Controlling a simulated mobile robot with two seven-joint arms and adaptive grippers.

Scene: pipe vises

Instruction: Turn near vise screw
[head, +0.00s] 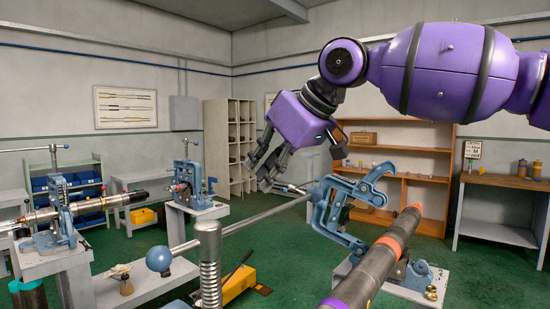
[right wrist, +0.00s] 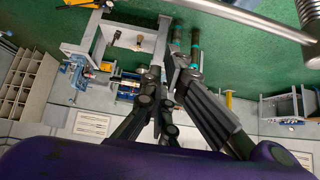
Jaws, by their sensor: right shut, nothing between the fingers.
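The nearest vise screw (head: 209,277) is a grey threaded rod standing upright at the bottom of the head view. A long steel handle bar (head: 255,216) crosses at its top and has a blue ball (head: 159,258) on its left end. A blue vise frame (head: 328,208) stands to the right, behind the bar, beside a dark pipe (head: 372,265) with an orange end. My right gripper (head: 263,175) is shut and empty, above the bar in the picture. Its fingers also show in the right wrist view (right wrist: 168,88), with a steel bar (right wrist: 255,20) at upper right, apart from them. My left gripper is out of view.
Two more blue vises, one on a left bench (head: 55,222) holding a pipe and one farther back (head: 188,182), stand to the left. A yellow tool case (head: 240,284) lies low in the middle. Shelves (head: 390,160) line the back wall.

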